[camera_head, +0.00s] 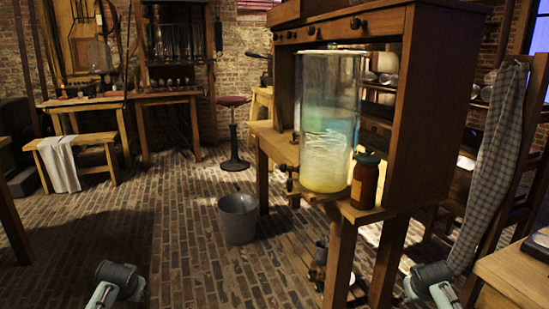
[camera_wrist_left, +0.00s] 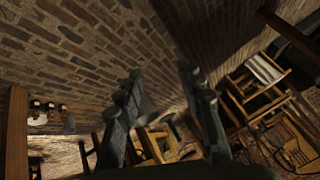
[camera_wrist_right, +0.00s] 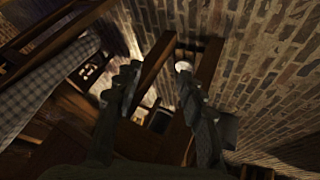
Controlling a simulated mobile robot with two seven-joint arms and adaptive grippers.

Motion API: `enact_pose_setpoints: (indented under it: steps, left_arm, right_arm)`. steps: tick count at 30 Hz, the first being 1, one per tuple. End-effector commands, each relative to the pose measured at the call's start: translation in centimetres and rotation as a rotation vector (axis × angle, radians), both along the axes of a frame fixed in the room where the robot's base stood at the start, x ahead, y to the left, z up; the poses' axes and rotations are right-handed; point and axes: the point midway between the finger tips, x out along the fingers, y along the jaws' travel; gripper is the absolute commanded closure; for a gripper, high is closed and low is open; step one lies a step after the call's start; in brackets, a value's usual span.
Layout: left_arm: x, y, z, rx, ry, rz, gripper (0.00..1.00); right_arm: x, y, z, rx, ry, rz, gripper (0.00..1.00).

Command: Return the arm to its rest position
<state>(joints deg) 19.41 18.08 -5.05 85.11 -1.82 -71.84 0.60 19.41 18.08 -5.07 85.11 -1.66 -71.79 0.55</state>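In the head view, parts of my left arm (camera_head: 118,284) show at the bottom left and parts of my right arm (camera_head: 432,284) at the bottom right, both low and apart from the furniture. The fingers of neither gripper show clearly there. In the left wrist view my left gripper (camera_wrist_left: 160,92) has its two dark fingers spread, with nothing between them. In the right wrist view my right gripper (camera_wrist_right: 157,85) also has its fingers spread and empty.
A tall glass jar (camera_head: 328,120) and a brown bottle (camera_head: 366,182) stand on the wooden cabinet's ledge. A grey bucket (camera_head: 238,219) stands on the brick floor. A checked cloth (camera_head: 492,165) hangs at right, above a table corner (camera_head: 518,273) near my right arm. The left floor is mostly clear.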

Motion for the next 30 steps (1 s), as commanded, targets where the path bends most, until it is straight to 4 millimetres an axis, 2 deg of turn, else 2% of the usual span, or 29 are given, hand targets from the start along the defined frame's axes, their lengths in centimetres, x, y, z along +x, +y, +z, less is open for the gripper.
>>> enact_pose_setpoints:
  steps: [1,5,8,9,12,16,18,21,30]
  left_arm:
    - [-2.1,-1.0,-2.0,-0.011,0.025,-0.012,0.62]
    - [-8.0,-3.6,-6.5,-0.041,0.085,-0.040,0.62]
    - [-14.1,-5.8,-9.8,-0.073,0.140,-0.059,0.62]
    - [-16.8,-6.7,-10.9,-0.086,0.163,-0.065,0.62]
    - [-23.0,-8.6,-12.8,-0.121,0.216,-0.074,0.62]
    - [-29.4,-10.3,-13.8,-0.155,0.268,-0.076,0.62]
    - [-31.6,-10.8,-14.0,-0.167,0.287,-0.075,0.62]
    - [-33.4,-11.2,-14.0,-0.176,0.300,-0.073,0.62]
    - [-33.8,-11.3,-14.1,-0.179,0.305,-0.073,0.62]
  right_arm:
    - [-2.1,1.0,-2.0,0.010,0.025,0.012,0.60]
    - [-8.0,3.5,-6.5,0.040,0.085,0.038,0.60]
    - [-14.1,5.8,-9.8,0.072,0.141,0.057,0.60]
    - [-16.8,6.6,-10.9,0.085,0.164,0.063,0.60]
    - [-23.1,8.5,-12.8,0.119,0.216,0.073,0.60]
    - [-29.4,10.2,-13.8,0.152,0.269,0.074,0.60]
    - [-31.7,10.7,-14.0,0.164,0.287,0.073,0.60]
    - [-33.4,11.1,-14.0,0.173,0.301,0.072,0.60]
    - [-33.8,11.2,-14.0,0.176,0.305,0.072,0.60]
